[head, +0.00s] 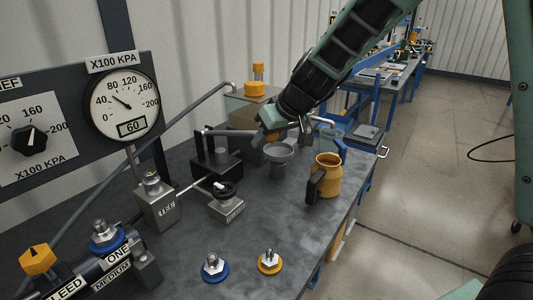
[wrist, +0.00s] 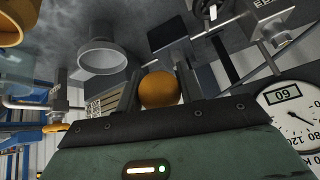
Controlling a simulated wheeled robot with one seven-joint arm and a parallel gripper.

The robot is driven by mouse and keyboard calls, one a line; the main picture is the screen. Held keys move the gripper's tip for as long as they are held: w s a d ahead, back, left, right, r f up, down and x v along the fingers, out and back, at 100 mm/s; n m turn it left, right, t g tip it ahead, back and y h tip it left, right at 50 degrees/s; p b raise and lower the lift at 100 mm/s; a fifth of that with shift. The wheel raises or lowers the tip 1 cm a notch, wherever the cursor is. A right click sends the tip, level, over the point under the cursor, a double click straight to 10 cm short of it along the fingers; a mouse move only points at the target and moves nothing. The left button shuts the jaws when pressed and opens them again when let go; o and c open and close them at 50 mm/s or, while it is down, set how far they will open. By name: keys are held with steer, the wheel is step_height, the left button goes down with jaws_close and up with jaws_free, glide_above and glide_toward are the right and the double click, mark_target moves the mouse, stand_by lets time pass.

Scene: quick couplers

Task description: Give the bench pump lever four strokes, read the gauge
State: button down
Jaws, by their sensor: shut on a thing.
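The bench pump (head: 217,168) is a black block with an upright on the bench, left of centre in the head view. Its lever (head: 230,132) runs nearly level to the right from the upright. My gripper (head: 276,134) is shut on the lever's orange ball knob, which shows between the fingers in the wrist view (wrist: 160,89). The round white gauge (head: 123,104) hangs on the dark panel at upper left; its display reads 60 and its needle points to about 60, in X100 kPa. The gauge also shows at the right of the wrist view (wrist: 292,118).
A grey funnel-like cup (head: 279,154) stands just below my gripper, with a yellow jug (head: 326,172) to its right. A valve with a black handwheel (head: 226,199) and two couplers, blue-based (head: 213,268) and orange-based (head: 270,261), sit nearer. A knob panel (head: 31,137) is at far left.

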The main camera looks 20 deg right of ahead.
step_height(320, 180, down, 9)
steer(key=t+y+b, duration=0.2)
steer(key=b, duration=2.2)
steer(key=shift+s+d+f+t, duration=0.15)
steer(key=shift+s+f+t, duration=0.05)
steer(key=shift+t, duration=0.1)
steer(key=shift+f+b, duration=0.1)
steer(key=shift+b, duration=0.3)
steer(key=c, duration=0.9)
jaws_free()
steer(key=shift+w, duration=0.1)
